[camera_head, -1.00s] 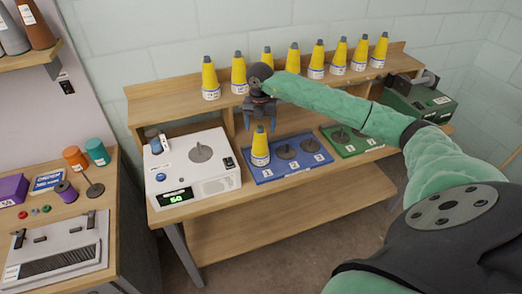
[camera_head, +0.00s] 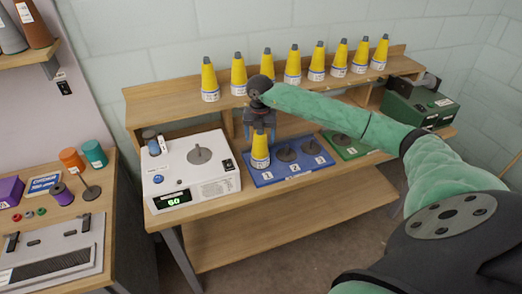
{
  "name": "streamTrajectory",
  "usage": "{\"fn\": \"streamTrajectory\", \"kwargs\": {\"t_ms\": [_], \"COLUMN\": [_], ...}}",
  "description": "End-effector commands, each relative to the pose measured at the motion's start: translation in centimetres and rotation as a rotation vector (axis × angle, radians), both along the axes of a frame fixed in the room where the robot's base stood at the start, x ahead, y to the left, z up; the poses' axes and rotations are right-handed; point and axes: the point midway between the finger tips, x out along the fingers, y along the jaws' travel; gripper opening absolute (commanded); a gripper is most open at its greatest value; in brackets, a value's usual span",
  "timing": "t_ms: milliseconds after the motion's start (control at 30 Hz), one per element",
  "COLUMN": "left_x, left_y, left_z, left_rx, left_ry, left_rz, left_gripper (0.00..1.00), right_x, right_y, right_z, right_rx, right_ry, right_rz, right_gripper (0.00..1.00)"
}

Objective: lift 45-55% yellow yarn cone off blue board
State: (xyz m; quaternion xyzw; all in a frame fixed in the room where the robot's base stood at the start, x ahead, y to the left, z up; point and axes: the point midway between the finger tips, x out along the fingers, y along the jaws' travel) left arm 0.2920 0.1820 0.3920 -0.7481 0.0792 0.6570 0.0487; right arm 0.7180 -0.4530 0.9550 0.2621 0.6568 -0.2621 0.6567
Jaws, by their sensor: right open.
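A yellow yarn cone (camera_head: 260,147) with a grey tip and white base band stands upright at position 1 on the blue board (camera_head: 291,177). The board's other two grey holders, at 2 and 3, are bare. My right gripper (camera_head: 260,132) points down just above this cone, open, its fingers at either side of the cone's tip. I cannot tell whether the fingers touch it. The meter (camera_head: 173,198) left of the board reads what looks like 50 or 60 in green. My left gripper is not in view.
Several yellow cones (camera_head: 239,73) stand in a row on the upper shelf behind. A green board (camera_head: 351,153) lies right of the blue board, partly under my right arm. A dark green box (camera_head: 417,105) stands at the far right. The lower shelf (camera_head: 290,225) is clear.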

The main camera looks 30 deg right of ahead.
Motion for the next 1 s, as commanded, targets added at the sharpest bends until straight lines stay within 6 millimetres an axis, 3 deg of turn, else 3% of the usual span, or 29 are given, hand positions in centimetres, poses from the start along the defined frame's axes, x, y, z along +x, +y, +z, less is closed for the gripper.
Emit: {"fn": "streamTrajectory", "kwargs": {"t_ms": [33,200,233,467,1000], "left_x": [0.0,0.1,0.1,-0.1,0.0], "left_y": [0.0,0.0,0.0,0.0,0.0], "left_z": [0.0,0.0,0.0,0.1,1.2], "left_rx": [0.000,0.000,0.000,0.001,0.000], "left_ry": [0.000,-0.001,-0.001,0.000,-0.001], "left_rz": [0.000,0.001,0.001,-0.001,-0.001], "left_gripper": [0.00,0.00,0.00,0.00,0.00], "right_x": [0.0,0.0,0.0,0.0,0.0], "right_y": [0.0,0.0,0.0,0.0,0.0], "right_z": [0.0,0.0,0.0,0.4,3.3], "right_rx": [0.000,0.000,0.000,0.001,0.000], "right_ry": [0.000,0.000,0.000,-0.001,-0.001], "right_rz": [0.000,0.000,0.000,0.000,0.000], "right_gripper": [0.71,0.37,0.35,0.35,0.35]}}
